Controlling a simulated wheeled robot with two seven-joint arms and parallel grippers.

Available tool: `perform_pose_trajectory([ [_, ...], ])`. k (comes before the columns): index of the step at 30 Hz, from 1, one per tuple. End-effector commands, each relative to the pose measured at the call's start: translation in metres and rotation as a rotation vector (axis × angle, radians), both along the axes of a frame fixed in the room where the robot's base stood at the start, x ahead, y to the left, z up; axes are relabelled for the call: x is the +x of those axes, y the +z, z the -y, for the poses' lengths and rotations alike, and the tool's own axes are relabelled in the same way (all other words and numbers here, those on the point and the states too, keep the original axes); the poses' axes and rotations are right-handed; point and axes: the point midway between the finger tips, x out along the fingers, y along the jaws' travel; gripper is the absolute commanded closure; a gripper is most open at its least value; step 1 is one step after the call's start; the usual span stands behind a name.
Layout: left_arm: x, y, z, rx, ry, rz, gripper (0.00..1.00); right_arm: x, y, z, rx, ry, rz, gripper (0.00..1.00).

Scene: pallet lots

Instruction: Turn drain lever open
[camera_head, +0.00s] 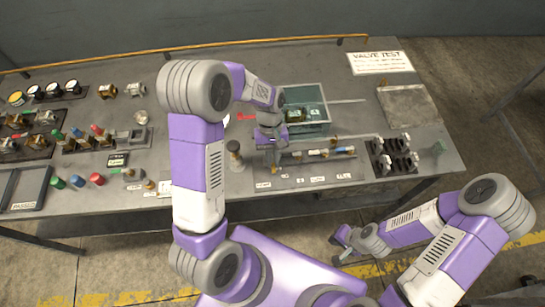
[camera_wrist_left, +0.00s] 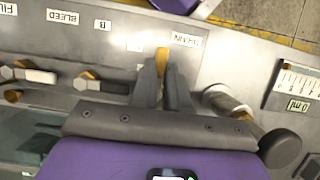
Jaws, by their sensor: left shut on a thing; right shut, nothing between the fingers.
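The drain lever (camera_wrist_left: 162,62) is a small yellow handle in the left wrist view, beside a white label reading DRAIN (camera_wrist_left: 187,40). My left gripper (camera_wrist_left: 163,78) is shut on this lever, with one grey finger on each side of it. In the head view my left gripper (camera_head: 272,160) reaches down at the front middle of the bench, and the arm and gripper mostly hide the lever there. My right gripper (camera_head: 343,240) is shut and empty, low in front of the bench and away from the lever.
A clear tank (camera_head: 305,104) stands behind the lever. A dark upright knob (camera_head: 234,152) is just left of my left gripper, and a black rack (camera_head: 393,156) is at right. Valves and colored parts fill the bench's left side. A grey tray (camera_head: 407,105) at right is empty.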

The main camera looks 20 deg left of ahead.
Motion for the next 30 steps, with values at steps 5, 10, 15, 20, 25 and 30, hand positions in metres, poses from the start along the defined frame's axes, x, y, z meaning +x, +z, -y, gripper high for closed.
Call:
perform_pose_trajectory([
  [5, 0.001, 0.000, 0.000, 0.001, 0.004, 0.003, 0.80, 0.000, 0.000, 0.000, 0.000, 0.000, 0.000, 1.00],
  [10, 0.001, 0.000, 0.000, 0.001, 0.001, 0.002, 0.60, 0.000, 0.000, 0.000, 0.000, 0.000, 0.000, 1.00],
  [15, 0.000, 0.000, 0.000, 0.000, 0.000, 0.001, 0.60, 0.000, 0.000, 0.000, 0.000, 0.000, 0.000, 1.00],
  [20, 0.003, 0.006, -0.001, 0.000, 0.001, 0.004, 0.60, 0.000, 0.001, 0.000, 0.000, 0.000, 0.000, 1.00],
  [25, 0.012, 0.031, -0.007, 0.001, 0.001, 0.007, 0.60, 0.000, 0.006, 0.000, 0.000, 0.000, 0.000, 1.00],
  [30, 0.020, 0.057, -0.012, 0.000, 0.001, 0.005, 0.60, 0.000, 0.010, 0.000, 0.000, 0.000, 0.000, 1.00],
])
